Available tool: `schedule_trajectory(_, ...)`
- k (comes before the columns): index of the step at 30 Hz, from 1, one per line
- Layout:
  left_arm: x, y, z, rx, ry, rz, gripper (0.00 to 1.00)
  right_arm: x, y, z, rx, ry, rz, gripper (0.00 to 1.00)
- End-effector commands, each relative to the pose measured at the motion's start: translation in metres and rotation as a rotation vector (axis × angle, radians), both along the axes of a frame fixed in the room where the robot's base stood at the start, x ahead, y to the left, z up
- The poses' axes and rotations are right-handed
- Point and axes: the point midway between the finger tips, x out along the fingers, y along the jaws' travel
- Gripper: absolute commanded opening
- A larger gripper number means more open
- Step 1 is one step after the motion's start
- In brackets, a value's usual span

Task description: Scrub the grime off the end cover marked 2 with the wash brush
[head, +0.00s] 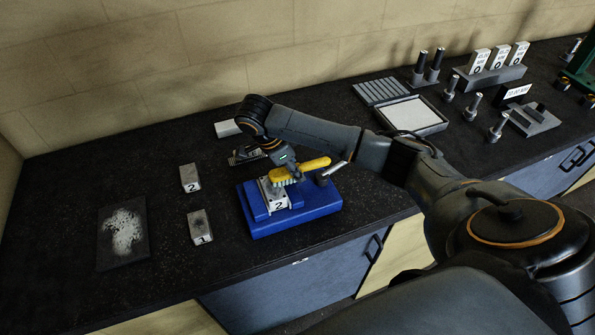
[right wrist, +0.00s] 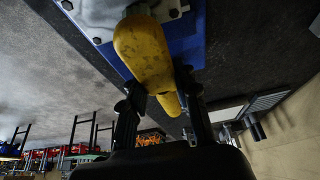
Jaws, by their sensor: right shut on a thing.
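My right gripper (head: 291,170) is shut on the yellow wash brush (head: 315,164), which also shows between the fingers in the right wrist view (right wrist: 148,55). The cover sits in a blue fixture (head: 296,226), with bolt heads visible in the right wrist view. The brush and gripper hide part of its top, so any grime there is not clear. My left gripper is not in view.
Left of the fixture lie a block marked 2 (head: 189,176), a block marked 1 (head: 200,229) with a dark smudge, and a dark mat with a white patch (head: 124,232). A pale tray (head: 411,114) and several posts stand at the back right.

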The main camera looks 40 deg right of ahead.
Motion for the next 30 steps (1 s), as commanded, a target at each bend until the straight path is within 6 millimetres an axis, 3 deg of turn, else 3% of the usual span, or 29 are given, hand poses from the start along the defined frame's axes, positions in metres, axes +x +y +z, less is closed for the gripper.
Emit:
schedule_trajectory(18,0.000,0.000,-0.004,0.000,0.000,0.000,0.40,0.024,-0.006,-0.002,-0.001,0.001,0.000,0.05)
schedule_trajectory(30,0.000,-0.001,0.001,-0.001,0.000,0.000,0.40,0.004,-0.001,-0.001,0.000,0.005,0.001,0.04)
